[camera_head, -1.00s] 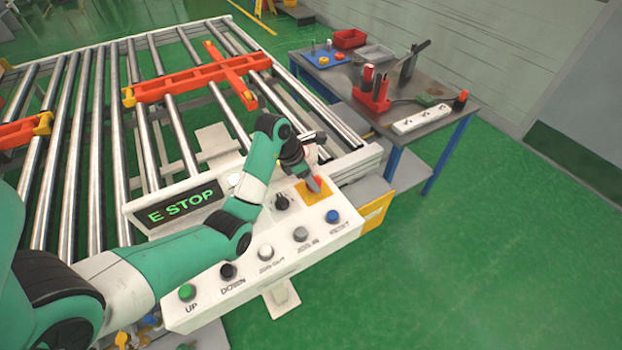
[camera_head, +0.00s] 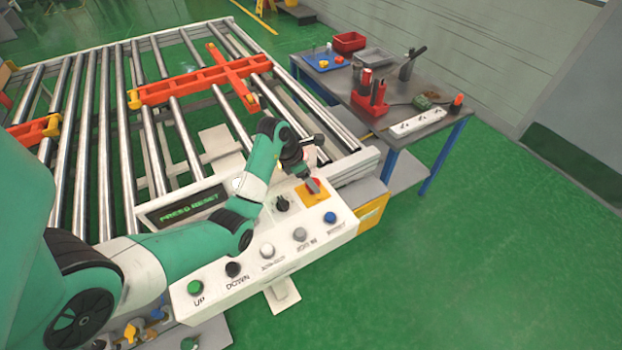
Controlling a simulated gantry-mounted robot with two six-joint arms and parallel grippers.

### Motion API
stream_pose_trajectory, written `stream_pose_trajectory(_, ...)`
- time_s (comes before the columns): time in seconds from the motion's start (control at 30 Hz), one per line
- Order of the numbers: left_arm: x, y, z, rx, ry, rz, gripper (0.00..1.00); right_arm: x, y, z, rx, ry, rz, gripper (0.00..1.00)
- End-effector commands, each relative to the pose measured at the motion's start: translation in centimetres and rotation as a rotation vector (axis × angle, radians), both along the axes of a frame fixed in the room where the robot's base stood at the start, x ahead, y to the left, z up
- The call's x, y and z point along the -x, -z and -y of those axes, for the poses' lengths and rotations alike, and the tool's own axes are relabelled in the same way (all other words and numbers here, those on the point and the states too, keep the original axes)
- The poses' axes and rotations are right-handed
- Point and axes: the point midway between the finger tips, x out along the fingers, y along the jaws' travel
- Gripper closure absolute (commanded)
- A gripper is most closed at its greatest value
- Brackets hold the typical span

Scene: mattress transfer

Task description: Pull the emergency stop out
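The emergency stop (camera_head: 318,183) is a red button on a yellow plate (camera_head: 316,199), at the upper right of the white control panel (camera_head: 222,287). My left gripper (camera_head: 312,186) points down at the button, with its grey fingertips over or against it and hiding part of it. It is too small to tell whether the fingers are shut on the button. The panel's display (camera_head: 186,207) shows green text that seems to read "PRESS RESET". My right gripper is not in view.
The panel also has a blue button (camera_head: 330,217), a black knob (camera_head: 282,204), a green button (camera_head: 195,287) and others. A roller conveyor (camera_head: 160,120) with orange frames lies behind. A workbench (camera_head: 440,112) with tools stands at right. The green floor at right is clear.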

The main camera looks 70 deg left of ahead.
Motion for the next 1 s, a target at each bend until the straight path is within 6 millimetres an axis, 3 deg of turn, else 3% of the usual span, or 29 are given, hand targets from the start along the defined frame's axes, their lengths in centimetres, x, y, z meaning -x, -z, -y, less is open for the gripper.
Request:
stream_pose_trajectory(0.43, 0.3, -0.5, 0.0, 0.001, -0.003, -0.003, 0.11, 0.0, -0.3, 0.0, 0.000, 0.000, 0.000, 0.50)
stream_pose_trajectory(0.57, 1.1, -2.7, 0.0, 0.000, -0.003, -0.001, 0.11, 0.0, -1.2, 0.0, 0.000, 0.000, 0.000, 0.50)
stream_pose_trajectory(0.73, 2.7, -7.2, 0.1, 0.002, -0.004, -0.004, 0.11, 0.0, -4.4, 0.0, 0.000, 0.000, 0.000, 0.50)
stream_pose_trajectory(1.0, 4.2, -10.4, 0.3, 0.003, -0.002, -0.004, 0.11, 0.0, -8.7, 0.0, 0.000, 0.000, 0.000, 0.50)
